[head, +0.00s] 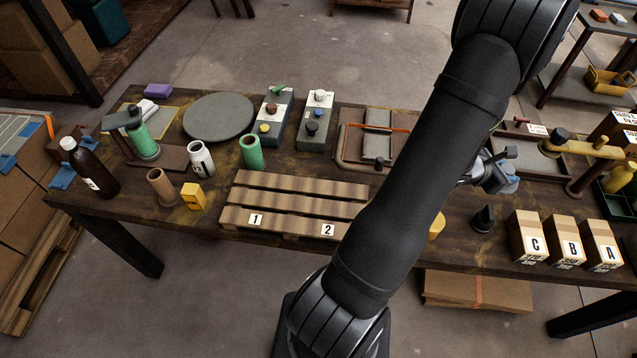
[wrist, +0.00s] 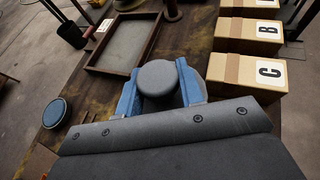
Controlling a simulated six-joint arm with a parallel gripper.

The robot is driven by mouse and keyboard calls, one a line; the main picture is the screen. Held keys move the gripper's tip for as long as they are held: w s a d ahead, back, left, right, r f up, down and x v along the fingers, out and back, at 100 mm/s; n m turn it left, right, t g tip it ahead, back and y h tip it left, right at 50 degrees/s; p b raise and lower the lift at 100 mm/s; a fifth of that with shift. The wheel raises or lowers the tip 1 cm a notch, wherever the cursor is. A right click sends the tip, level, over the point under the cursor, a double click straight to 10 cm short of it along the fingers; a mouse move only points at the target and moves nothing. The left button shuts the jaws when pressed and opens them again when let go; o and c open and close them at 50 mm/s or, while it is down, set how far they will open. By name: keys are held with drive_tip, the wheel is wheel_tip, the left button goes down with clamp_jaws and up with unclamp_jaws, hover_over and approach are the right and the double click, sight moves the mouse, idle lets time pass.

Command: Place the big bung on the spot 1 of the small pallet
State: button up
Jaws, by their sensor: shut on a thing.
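My gripper (wrist: 160,88) has its blue fingers shut on the big bung (wrist: 157,76), a dark grey piece with a round flat top, in the wrist view. In the head view my gripper (head: 500,178) shows partly behind my arm, over the right part of the table; the bung is not clearly visible there. The small pallet (head: 300,183) is a slatted wooden pallet at the table's middle, to the left of my gripper. Its front slat carries the labels 1 (head: 257,219) and 2 (head: 327,229). Spot 1 looks bare; my arm covers the pallet's right end.
Boxes C (head: 527,237), B (head: 565,240) and A (head: 601,244) stand right of my gripper. A black tapered piece (head: 483,219) stands left of box C. A shallow tray (wrist: 127,48) lies behind. A green cylinder (head: 251,152) and yellow block (head: 193,196) stand near the pallet.

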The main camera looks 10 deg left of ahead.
drive_tip(key=w+a+r+n+t+y, duration=0.1)
drive_tip(key=w+a+n+t+y, duration=0.15)
drive_tip(key=a, duration=1.25)
drive_tip(key=w+a+r+n+t+y, duration=0.1)
drive_tip(key=a+n+t+y, duration=0.15)
drive_tip(key=a, duration=1.15)
drive_tip(key=n+t+y, duration=0.3)
drive_tip(key=n+y, duration=0.2)
drive_tip(key=n, duration=0.2)
hover_over(262, 198)
wheel_tip(262, 198, down, 4)
drive_tip(key=shift+f, duration=0.15)
drive_tip(key=shift+f+y, duration=0.3)
drive_tip(key=shift+f, duration=1.7)
drive_tip(key=shift+f, duration=0.15)
drive_tip(key=o, duration=1)
